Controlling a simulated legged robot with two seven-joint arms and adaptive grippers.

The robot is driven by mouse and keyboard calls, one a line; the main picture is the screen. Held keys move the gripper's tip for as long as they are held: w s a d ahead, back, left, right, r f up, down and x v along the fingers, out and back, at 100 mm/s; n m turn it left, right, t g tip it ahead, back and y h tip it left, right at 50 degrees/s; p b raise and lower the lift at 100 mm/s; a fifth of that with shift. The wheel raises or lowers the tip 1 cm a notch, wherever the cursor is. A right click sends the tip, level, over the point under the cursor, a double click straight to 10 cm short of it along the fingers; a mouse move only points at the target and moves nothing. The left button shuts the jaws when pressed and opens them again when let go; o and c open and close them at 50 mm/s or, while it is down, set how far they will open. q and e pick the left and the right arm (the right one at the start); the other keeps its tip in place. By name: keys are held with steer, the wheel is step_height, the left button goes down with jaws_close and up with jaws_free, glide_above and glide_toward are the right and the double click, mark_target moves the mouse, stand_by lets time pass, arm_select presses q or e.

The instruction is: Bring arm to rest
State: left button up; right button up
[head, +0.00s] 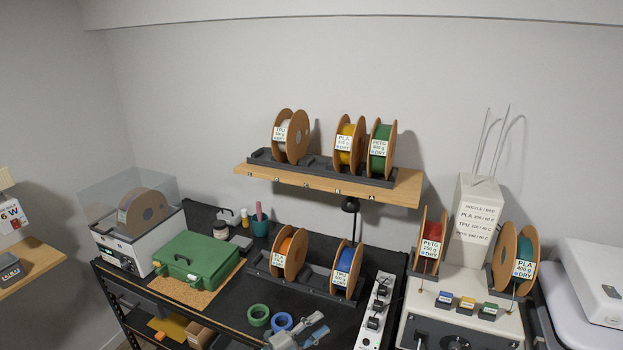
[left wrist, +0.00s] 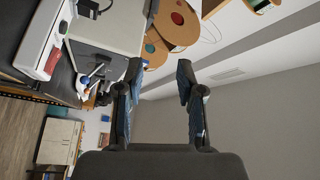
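My left gripper (head: 319,325) shows at the bottom middle of the head view, in front of the black workbench (head: 215,318) and to the right of the blue tape roll. In the left wrist view my left gripper (left wrist: 160,72) has its two dark fingers spread apart, with nothing between them. That view is turned on its side. The rest of my left arm is out of the head view. My right gripper is in neither view.
A green case (head: 198,259), a green tape roll (head: 258,315) and a blue tape roll (head: 282,321) lie on the bench. A spool rack (head: 318,288) and a white power strip (head: 372,316) are close by. A wall shelf (head: 400,188) holds several spools.

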arm_select(q)
steer(key=s+a+f+n+t+y, duration=0.2)
steer(key=a+f+n+t+y, duration=0.15)
steer(key=a+n+y, duration=0.45)
steer(key=s+a+f+n+t+y, duration=0.35)
steer(key=a+n+y, duration=0.3)
steer(key=n, duration=0.35)
steer(key=s+a+f+n+g+y, duration=0.35)
steer(key=s+a+f+g, duration=0.2)
steer(key=a+f, duration=0.2)
steer(key=s+f+g+h, duration=0.1)
steer(key=s+f+g, duration=0.45)
steer(key=s, duration=0.75)
steer(key=s+f+g+h, duration=0.1)
steer(key=s+f+g, duration=0.4)
steer(key=s, duration=0.7)
steer(key=s+f, duration=0.3)
steer(key=f, duration=2.6)
steer(key=s+a+f, duration=0.2)
steer(key=s+f, duration=0.4)
steer(key=s, duration=0.2)
steer(key=s+a+f+g, duration=0.1)
steer(key=s+f, duration=0.6)
steer(key=s, duration=0.1)
steer(key=shift+s+a+f, duration=0.25)
steer(key=shift+a, duration=0.15)
